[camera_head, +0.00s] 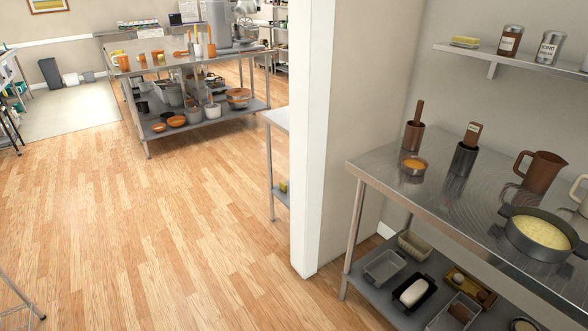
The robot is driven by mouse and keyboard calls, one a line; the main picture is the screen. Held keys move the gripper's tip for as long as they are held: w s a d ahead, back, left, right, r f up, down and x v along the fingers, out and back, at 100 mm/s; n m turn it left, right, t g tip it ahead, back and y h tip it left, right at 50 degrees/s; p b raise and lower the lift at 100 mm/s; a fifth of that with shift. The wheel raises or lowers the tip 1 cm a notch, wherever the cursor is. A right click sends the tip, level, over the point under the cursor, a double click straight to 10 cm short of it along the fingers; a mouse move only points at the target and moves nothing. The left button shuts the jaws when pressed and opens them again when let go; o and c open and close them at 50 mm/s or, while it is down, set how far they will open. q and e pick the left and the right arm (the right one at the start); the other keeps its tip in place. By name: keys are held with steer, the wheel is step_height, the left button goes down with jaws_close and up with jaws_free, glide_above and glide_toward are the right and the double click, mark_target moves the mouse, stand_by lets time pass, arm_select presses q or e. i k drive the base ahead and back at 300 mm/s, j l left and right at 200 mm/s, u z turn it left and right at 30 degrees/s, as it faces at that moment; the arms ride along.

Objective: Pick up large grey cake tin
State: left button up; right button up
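Several tins stand on the lower shelf of the steel table at the right. A grey rectangular tin (384,267) is near the shelf's left front edge and looks empty. A lighter grey tin (441,321) is farther right, partly cut off by the bottom of the view. A round dark grey pan (535,250) with pale yellow filling stands on the tabletop. I cannot tell which of these is the large grey cake tin. Neither of my grippers is in view.
The steel table (455,205) also holds a brown jug (543,172) and two utensil pots. A white wall end (312,140) stands left of it. Another loaded worktable (215,62) is at the back. The wooden floor (170,230) is clear in the middle.

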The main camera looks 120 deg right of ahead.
mark_target(539, 233)
steer(key=j+z, duration=0.1)
steer(key=z, duration=0.35)
steer(key=k+z, duration=0.15)
steer(key=z, duration=0.25)
steer(key=k+j+z, duration=0.1)
steer(key=z, duration=2.35)
steer(key=i+j+z, duration=0.1)
steer(key=z, duration=0.35)
steer(key=j+z, duration=0.15)
steer(key=z, duration=0.35)
steer(key=j+z, duration=0.1)
steer(key=z, duration=0.35)
steer(key=j+z, duration=0.1)
steer(key=z, duration=0.35)
steer(key=j+z, duration=0.1)
steer(key=z, duration=0.35)
steer(key=i+j, duration=0.2)
steer(key=j, duration=0.2)
steer(key=i+j, duration=0.25)
steer(key=j, duration=0.15)
steer(key=i+j+z, duration=0.45)
steer(key=j, duration=0.3)
steer(key=k+z, duration=0.1)
steer(key=z, duration=1.5)
